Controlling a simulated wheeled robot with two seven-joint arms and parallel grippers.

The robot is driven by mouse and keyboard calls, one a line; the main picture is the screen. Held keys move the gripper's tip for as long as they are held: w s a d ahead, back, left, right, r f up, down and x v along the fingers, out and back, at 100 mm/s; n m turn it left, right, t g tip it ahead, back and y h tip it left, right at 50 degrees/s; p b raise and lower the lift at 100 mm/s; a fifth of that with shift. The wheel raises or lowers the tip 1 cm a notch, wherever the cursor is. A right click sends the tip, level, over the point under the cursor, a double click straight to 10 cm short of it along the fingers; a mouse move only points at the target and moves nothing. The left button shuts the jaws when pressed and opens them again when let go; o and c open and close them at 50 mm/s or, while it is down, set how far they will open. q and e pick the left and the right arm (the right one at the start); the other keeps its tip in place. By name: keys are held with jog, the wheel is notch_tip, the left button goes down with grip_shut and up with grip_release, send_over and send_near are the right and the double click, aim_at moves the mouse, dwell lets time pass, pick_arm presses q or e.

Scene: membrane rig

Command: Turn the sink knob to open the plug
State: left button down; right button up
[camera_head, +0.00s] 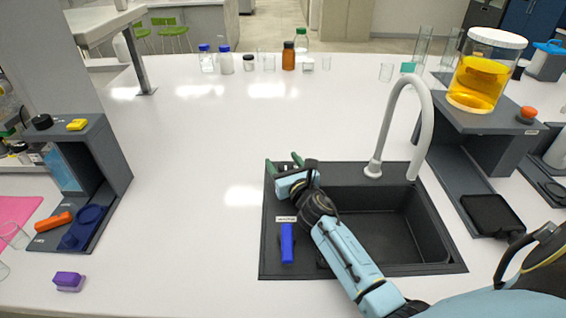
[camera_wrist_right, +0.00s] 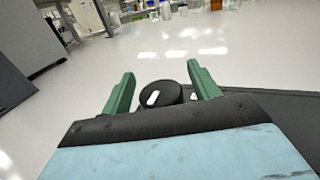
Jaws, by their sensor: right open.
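The sink knob (camera_wrist_right: 160,93) is round and black with a white mark on top. In the right wrist view it sits between the two green fingers of my right gripper (camera_wrist_right: 161,78), with a gap on each side. In the head view my right gripper (camera_head: 284,164) is open over the back left corner of the dark sink (camera_head: 440,262), and I cannot make out the knob there. The sink plug is not visible; my right arm covers part of the basin. My left gripper is not in view.
A white curved faucet (camera_head: 426,130) rises behind the basin. A blue handle (camera_head: 287,243) lies on the sink's left ledge. A dark stand with a yellow-filled vessel (camera_head: 480,82) is at the right.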

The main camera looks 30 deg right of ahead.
jog(key=shift+w, duration=0.3)
jog(key=c, duration=1)
jog(key=shift+o, duration=0.2)
